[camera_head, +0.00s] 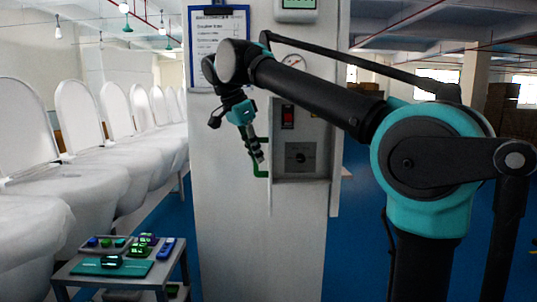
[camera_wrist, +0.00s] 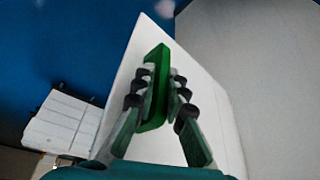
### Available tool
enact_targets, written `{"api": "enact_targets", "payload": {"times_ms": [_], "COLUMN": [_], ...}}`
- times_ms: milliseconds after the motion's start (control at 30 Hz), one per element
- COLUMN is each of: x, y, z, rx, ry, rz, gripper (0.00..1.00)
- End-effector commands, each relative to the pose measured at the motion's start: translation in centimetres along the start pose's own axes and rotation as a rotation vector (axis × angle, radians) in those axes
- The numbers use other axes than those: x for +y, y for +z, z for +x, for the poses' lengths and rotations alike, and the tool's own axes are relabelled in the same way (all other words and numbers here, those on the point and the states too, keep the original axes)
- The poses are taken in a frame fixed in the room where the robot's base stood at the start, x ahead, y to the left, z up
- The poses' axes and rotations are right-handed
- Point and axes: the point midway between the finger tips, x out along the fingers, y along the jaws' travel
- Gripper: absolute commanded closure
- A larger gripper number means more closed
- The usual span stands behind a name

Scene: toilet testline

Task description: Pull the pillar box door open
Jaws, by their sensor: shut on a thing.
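The pillar box (camera_head: 315,180) is on the front of the grey-white pillar (camera_head: 228,200). A red switch (camera_head: 288,117) and a panel with a round knob (camera_head: 300,158) show in it. A green handle (camera_head: 262,174) is at the box's left side. In the wrist view the handle (camera_wrist: 158,60) stands on a white panel (camera_wrist: 205,75), which looks like the door. My gripper (camera_head: 258,156) is at the handle; its fingers (camera_wrist: 163,80) are shut on it from both sides. How far the door stands open is hard to tell.
A low cart (camera_head: 60,271) with small devices stands at lower left. A row of white toilets (camera_head: 70,180) lines the left. A gauge (camera_head: 293,62) and a clipboard (camera_head: 218,45) are higher on the pillar. Blue floor (camera_head: 350,250) is clear on the right.

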Motion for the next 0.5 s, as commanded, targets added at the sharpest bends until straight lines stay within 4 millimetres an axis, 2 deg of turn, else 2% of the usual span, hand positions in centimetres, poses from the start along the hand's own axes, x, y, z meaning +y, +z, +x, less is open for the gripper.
{"api": "enact_targets", "payload": {"times_ms": [200,500], "x": [-1.9,-3.0], "y": [1.5,2.3], "z": [-0.7,-1.0], "rx": [0.002,0.002], "ry": [-0.004,-0.004], "rz": [-0.001,-0.001], "gripper": [1.0,1.0]}}
